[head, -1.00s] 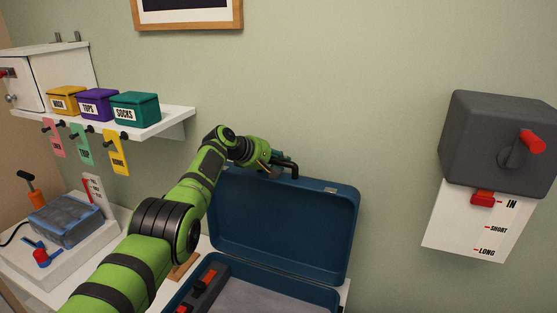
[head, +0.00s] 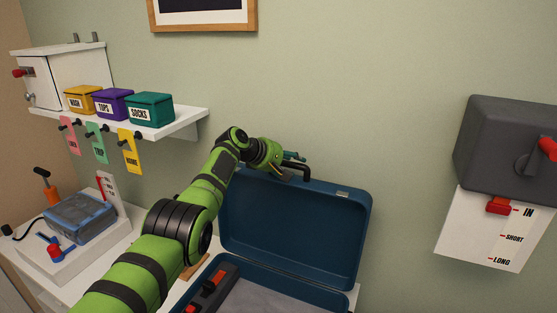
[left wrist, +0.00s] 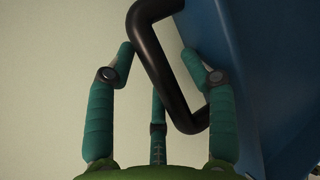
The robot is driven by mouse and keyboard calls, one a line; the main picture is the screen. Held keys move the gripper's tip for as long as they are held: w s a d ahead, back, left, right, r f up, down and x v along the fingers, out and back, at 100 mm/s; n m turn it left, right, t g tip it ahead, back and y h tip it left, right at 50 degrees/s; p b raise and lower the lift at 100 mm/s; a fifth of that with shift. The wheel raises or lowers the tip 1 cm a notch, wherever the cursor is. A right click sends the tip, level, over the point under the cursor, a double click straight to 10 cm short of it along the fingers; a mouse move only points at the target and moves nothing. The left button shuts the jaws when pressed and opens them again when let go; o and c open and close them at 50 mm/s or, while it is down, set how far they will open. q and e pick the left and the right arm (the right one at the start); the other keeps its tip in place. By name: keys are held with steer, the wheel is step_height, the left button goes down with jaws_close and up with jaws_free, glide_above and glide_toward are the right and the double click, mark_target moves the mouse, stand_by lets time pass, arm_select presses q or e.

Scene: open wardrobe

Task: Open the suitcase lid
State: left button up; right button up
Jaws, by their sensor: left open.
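The blue suitcase stands open in the head view, with its lid (head: 300,232) raised upright and its base (head: 262,272) below at the bottom edge. A dark handle (head: 300,166) sits on the lid's upper edge. My left gripper (head: 290,163) is at this handle, at the lid's top left. In the left wrist view its teal fingers (left wrist: 160,75) are spread apart, with the black handle (left wrist: 160,62) passing between them and the blue lid (left wrist: 250,70) on the right. Whether any finger touches the handle is unclear. My right gripper is not in view.
A shelf (head: 185,124) with yellow, purple and teal boxes is on the left wall, with tags hanging below. A device with a blue block (head: 82,217) stands lower left. A dark grey box (head: 500,145) with red knobs is on the right wall.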

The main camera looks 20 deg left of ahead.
arm_select(q)
steer(key=shift+v, duration=0.8)
steer(key=shift+s+a+r, duration=0.3)
steer(key=shift+s, duration=0.25)
steer(key=v, duration=0.9)
steer(key=shift+w, duration=0.1)
